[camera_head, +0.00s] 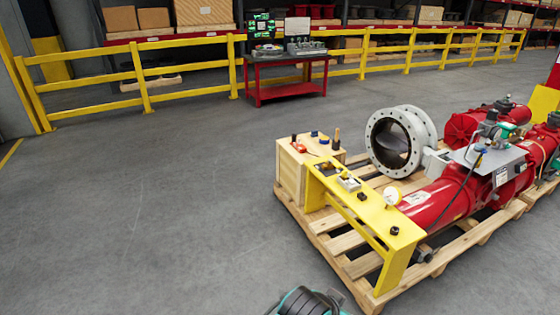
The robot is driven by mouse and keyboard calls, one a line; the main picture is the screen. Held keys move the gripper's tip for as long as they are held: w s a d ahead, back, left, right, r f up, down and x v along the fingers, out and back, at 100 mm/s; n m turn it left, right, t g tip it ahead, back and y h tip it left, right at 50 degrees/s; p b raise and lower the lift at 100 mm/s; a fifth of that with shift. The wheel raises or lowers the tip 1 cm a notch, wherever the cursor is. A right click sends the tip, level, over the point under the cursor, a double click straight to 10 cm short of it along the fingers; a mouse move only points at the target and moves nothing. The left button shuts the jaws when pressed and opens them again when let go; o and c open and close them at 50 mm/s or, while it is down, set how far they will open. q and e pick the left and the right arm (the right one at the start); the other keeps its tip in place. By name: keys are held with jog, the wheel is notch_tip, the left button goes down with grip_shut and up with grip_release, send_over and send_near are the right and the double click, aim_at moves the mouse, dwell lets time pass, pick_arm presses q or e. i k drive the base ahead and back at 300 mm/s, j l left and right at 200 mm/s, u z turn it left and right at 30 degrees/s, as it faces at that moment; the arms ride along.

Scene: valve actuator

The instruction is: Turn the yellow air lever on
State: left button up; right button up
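A yellow control stand (366,215) stands at the front of a wooden pallet (342,243). Its top carries black knobs, a small light-coloured block and a round white gauge (393,196). I cannot pick out the yellow air lever among these small parts. Behind the stand lies the red valve actuator (440,200) with hoses and fittings on top. Neither of my grippers can be made out. A green and black rounded part, which looks like my own body, shows at the bottom edge.
A wooden crate (290,170) with small tools on top stands at the pallet's left end. A large grey flanged valve (384,143) stands behind. A red workbench (260,80) and yellow railings (143,82) are farther back. The floor to the left is clear.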

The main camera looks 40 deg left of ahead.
aim_at(335, 163)
jog(key=u, duration=1.05)
jog(key=z, duration=0.45)
jog(key=i+j+z, duration=0.4)
jog(key=j+z, duration=0.15)
jog(key=i+j+z, duration=0.15)
jog(key=j+z, duration=0.15)
jog(key=i+j, duration=0.15)
jog(key=j, duration=0.35)
jog(key=i+j+z, duration=0.15)
jog(key=j, duration=0.4)
jog(key=i+j, duration=0.15)
jog(key=j, duration=0.35)
jog(key=i+j+z, duration=0.15)
jog(key=j, duration=0.95)
jog(key=i+j+z, duration=0.1)
jog(key=j, duration=0.45)
jog(key=i+j, duration=0.1)
jog(key=j, duration=0.7)
jog(key=i+j, duration=0.15)
jog(key=j, duration=0.25)
